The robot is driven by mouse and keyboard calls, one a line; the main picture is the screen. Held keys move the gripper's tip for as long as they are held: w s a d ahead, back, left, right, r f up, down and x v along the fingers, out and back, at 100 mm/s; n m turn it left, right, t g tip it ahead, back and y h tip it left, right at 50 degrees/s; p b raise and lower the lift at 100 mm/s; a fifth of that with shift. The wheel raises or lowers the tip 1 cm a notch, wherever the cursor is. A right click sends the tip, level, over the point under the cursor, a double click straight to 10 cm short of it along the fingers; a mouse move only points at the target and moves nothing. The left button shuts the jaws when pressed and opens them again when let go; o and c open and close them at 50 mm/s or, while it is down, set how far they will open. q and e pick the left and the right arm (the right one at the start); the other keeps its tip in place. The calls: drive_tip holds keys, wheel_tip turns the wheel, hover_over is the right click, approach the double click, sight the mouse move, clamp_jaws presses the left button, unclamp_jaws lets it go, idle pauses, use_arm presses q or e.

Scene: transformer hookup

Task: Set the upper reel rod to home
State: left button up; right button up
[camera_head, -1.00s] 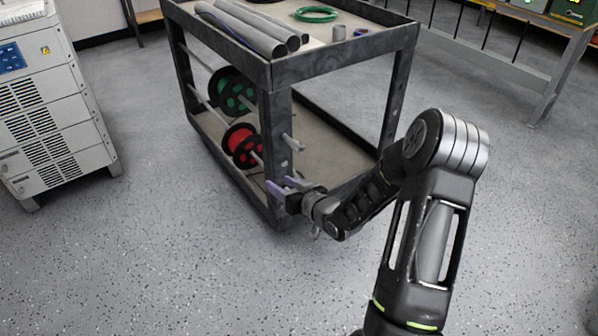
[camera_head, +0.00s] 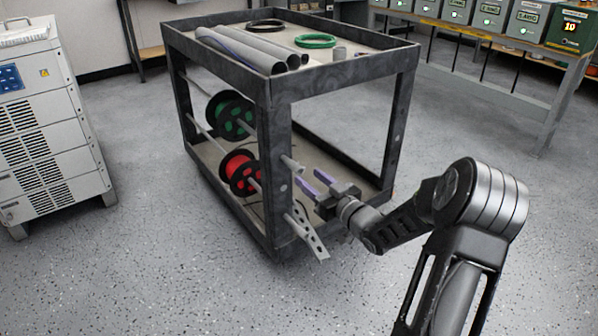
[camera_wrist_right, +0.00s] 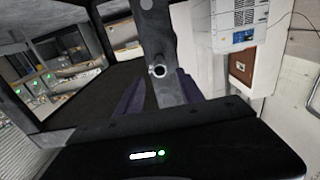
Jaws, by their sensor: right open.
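The upper reel rod (camera_head: 203,130) runs through the green reel (camera_head: 230,115) on the cart's left side. A pale rod end (camera_head: 292,164) sticks out past the cart's front corner post, and I take it as the upper rod's. My right gripper (camera_head: 311,183) is open and empty just right of and slightly below that end, its two purple fingers pointing at the post. In the right wrist view a round, hollow rod end (camera_wrist_right: 158,71) faces me between the open fingers (camera_wrist_right: 160,95), touching neither visibly. My left gripper is out of view.
The cart (camera_head: 345,72) carries grey pipes (camera_head: 240,50) and a green coil (camera_head: 316,41) on top. A red reel (camera_head: 240,172) sits on the lower rod. A pale perforated strip (camera_head: 309,234) juts out low at the post. A white cabinet (camera_head: 45,130) stands left. Floor in front is clear.

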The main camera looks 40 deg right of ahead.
sight(300, 171)
drive_tip(key=w+b, duration=0.1)
drive_tip(key=w, duration=0.4)
drive_tip(key=shift+f, duration=0.1)
drive_tip(key=shift+w+b, duration=0.3)
drive_tip(key=shift+w, duration=0.2)
drive_tip(key=shift+c, duration=0.4)
clamp_jaws()
idle(0.4)
